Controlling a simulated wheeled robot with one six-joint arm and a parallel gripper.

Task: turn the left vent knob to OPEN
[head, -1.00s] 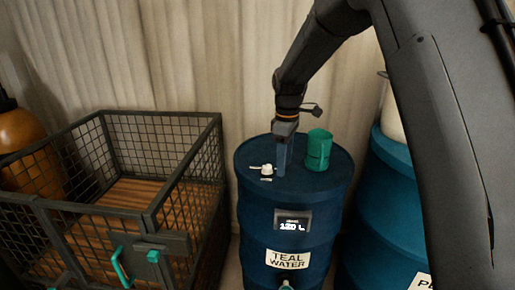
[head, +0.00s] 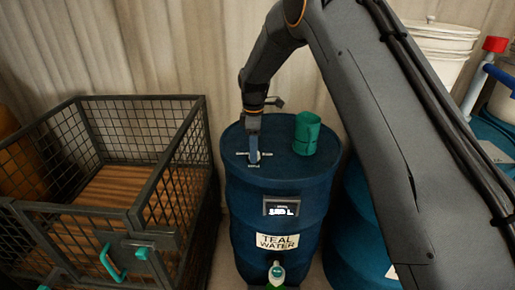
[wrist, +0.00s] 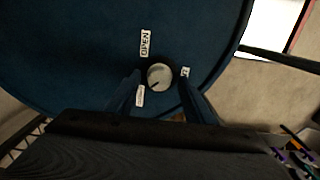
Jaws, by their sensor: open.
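The pale round vent knob (wrist: 159,77) sits on top of the dark blue drum (head: 235,178) labelled TEAL WATER. In the wrist view a dark mark on the knob points to the lower left, towards a white label (wrist: 140,96) too small to read. The OPEN label (wrist: 145,43) is above the knob, slightly left. My gripper (head: 254,159) points down at the drum top and mostly hides the knob in the head view. Its jaws are open, with one finger on each side of the knob; I cannot tell if they touch it.
A green cup-like container (head: 307,134) stands on the drum top, right of my gripper. A wire-mesh cage (head: 160,165) with a wooden floor is at the left. Another blue drum (head: 345,215) stands at the right, partly behind my arm. A tap (head: 276,272) is on the drum's front.

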